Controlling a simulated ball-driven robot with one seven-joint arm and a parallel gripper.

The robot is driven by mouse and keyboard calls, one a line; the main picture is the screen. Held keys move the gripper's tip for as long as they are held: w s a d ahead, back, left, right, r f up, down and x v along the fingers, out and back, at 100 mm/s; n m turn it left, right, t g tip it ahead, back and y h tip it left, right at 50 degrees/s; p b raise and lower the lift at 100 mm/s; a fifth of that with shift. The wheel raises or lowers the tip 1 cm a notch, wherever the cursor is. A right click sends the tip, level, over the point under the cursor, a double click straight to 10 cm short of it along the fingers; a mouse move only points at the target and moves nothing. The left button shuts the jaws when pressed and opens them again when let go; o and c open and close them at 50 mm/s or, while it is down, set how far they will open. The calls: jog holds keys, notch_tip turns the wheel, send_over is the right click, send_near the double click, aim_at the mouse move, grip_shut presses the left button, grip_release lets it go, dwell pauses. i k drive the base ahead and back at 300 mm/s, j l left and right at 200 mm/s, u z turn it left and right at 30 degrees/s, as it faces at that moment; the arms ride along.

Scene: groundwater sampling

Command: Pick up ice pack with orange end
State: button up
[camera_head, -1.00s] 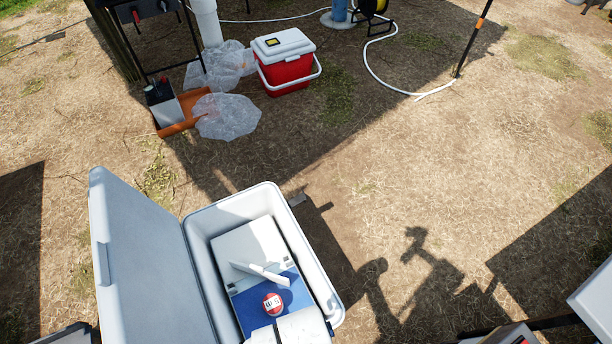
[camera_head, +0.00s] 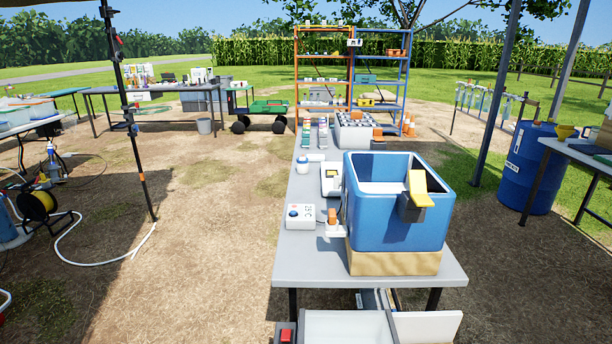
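I cannot make out an ice pack with an orange end for certain. A grey tray or rack (camera_head: 357,143) at the far end of the long grey table holds several small pieces, some with orange parts, too small to identify. A small orange item (camera_head: 332,216) lies on the table beside the blue tub (camera_head: 399,222); I cannot tell what it is. My gripper is not in view.
The long grey table (camera_head: 289,258) also bears a white bottle with a blue cap (camera_head: 303,166) and small instruments (camera_head: 300,216). Shelves (camera_head: 351,70) stand behind. A blue barrel (camera_head: 527,168) is right. Open ground (camera_head: 205,235) lies left.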

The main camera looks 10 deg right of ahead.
aim_at(312, 158)
jog(key=i+l+z, duration=0.1)
jog(key=l+z, duration=0.25)
jog(key=i+l+z, duration=0.15)
jog(key=l+z, duration=0.15)
jog(key=l, duration=0.15)
jog(key=i+l+z, duration=0.15)
jog(key=l+z, duration=0.2)
jog(key=i+l+z, duration=0.85)
jog(key=i+u, duration=0.35)
jog(key=i+l+u, duration=0.35)
jog(key=i, duration=0.15)
jog(key=i+j+u, duration=0.2)
jog(key=i+u, duration=0.15)
jog(key=i, duration=0.45)
jog(key=i+u, duration=0.3)
jog(key=i, duration=0.5)
jog(key=i+u, duration=0.25)
jog(key=i, duration=0.2)
jog(key=i+l+u, duration=0.2)
jog(key=i, duration=0.25)
jog(key=i+l+u, duration=0.25)
jog(key=i, duration=0.2)
jog(key=i+l+u, duration=0.2)
jog(key=i, duration=0.25)
